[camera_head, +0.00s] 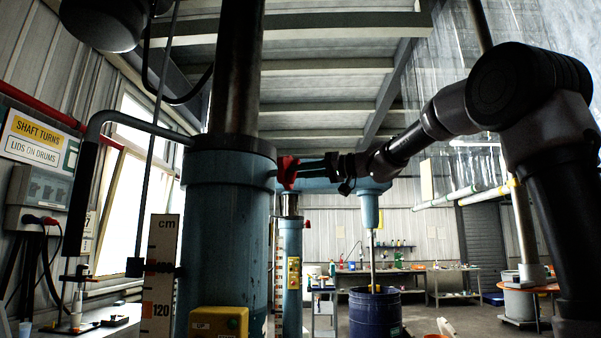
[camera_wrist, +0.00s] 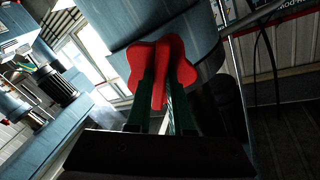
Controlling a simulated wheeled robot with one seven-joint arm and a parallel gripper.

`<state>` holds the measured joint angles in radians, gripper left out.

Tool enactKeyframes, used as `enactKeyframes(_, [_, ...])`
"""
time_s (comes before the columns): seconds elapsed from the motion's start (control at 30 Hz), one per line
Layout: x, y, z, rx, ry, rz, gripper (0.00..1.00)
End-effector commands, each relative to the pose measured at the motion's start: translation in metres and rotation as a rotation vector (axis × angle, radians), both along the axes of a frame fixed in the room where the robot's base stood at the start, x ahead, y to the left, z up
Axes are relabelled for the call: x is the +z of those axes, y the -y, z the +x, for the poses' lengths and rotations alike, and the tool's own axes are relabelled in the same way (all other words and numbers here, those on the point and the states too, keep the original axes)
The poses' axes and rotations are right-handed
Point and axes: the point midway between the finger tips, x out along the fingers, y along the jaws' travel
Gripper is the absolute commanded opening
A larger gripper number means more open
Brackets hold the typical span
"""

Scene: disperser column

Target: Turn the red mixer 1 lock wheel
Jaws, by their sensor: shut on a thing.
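The red lock wheel (camera_head: 287,172) sits on the right side of the near blue column (camera_head: 228,215), just below its upper collar. It has rounded lobes, and in the wrist view the red wheel (camera_wrist: 172,65) fills the upper middle, close in front of the blue column (camera_wrist: 165,38). My gripper (camera_head: 303,168) reaches the wheel from the right, with my arm stretched across the picture. In the wrist view the two green fingers of my gripper (camera_wrist: 160,88) are shut on a red lobe between them. The wheel's stem is hidden behind it.
A second blue column (camera_head: 291,250) with its own small red part stands behind. A dark blue drum (camera_head: 375,312) stands under the mixer shaft. A cm scale (camera_head: 160,270) and a yellow box (camera_head: 218,321) are at the near column. Workbenches stand at the back.

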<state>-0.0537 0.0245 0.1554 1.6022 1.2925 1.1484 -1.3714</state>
Motion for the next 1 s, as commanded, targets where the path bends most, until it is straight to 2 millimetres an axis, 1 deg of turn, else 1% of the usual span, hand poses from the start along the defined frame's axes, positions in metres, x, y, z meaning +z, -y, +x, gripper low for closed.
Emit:
enactKeyframes(0.03, [-0.0025,0.0000,0.0006,0.000,0.036,-0.019,0.00])
enactKeyframes(0.3, [-0.0032,0.0003,0.0014,0.000,0.272,-0.114,0.00])
enactKeyframes(0.6, [-0.0036,0.0007,0.0022,0.001,0.494,-0.205,0.00])
enactKeyframes(0.8, [-0.0038,0.0008,0.0026,0.001,0.591,-0.245,0.00])
enactKeyframes(1.0, [-0.0040,0.0009,0.0029,0.001,0.645,-0.267,0.00])
